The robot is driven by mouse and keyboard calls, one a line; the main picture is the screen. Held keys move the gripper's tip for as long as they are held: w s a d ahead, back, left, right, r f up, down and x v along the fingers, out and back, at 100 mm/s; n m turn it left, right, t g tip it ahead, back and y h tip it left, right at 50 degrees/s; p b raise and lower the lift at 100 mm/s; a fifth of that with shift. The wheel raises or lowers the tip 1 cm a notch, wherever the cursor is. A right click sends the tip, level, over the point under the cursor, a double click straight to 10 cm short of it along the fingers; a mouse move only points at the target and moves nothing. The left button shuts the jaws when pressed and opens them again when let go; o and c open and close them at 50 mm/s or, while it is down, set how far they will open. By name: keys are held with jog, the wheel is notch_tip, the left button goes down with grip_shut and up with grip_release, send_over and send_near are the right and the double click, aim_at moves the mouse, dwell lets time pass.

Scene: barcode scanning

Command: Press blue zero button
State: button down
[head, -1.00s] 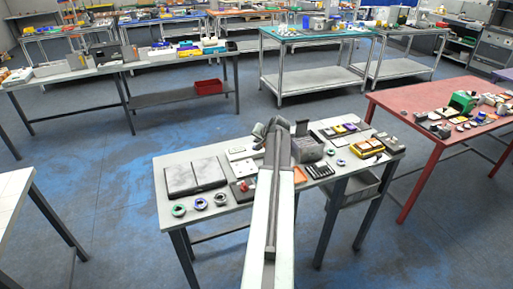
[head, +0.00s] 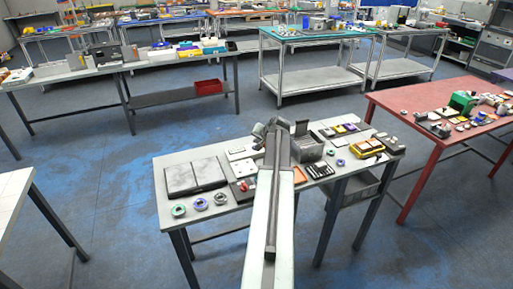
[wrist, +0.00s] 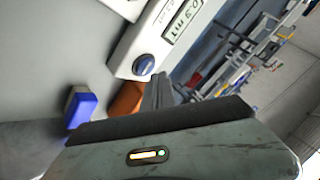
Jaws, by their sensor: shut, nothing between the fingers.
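A white device with a dark-digit display (wrist: 181,20) fills the upper middle of the wrist view. A round blue button (wrist: 144,66) with a dark rim sits on its front face, below the display. My gripper (wrist: 158,82) is shut and empty, its fingertips just below and right of the blue button in the picture. Whether they touch it cannot be told. In the head view my arm reaches over the grey table (head: 236,205), and its far end is among the items at the back, so the button cannot be made out there.
A blue block (wrist: 80,106) and an orange item (wrist: 127,101) lie left of my fingers in the wrist view. The table also bears a dark two-panel item (head: 195,176), several tape rolls and a dark box (head: 309,148). A red table (head: 440,105) stands to the right.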

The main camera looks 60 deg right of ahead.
jog(key=shift+f, duration=0.1)
jog(key=shift+f+b, duration=0.3)
jog(key=shift+b, duration=0.1)
jog(key=shift+f+b, duration=0.45)
dwell(0.6)
jog(key=shift+r, duration=0.15)
jog(key=shift+r+p, duration=0.7)
jog(key=shift+p, duration=0.15)
notch_tip(320, 180, up, 5)
jog(key=p, duration=0.5)
jog(key=shift+r, duration=0.1)
dwell(0.4)
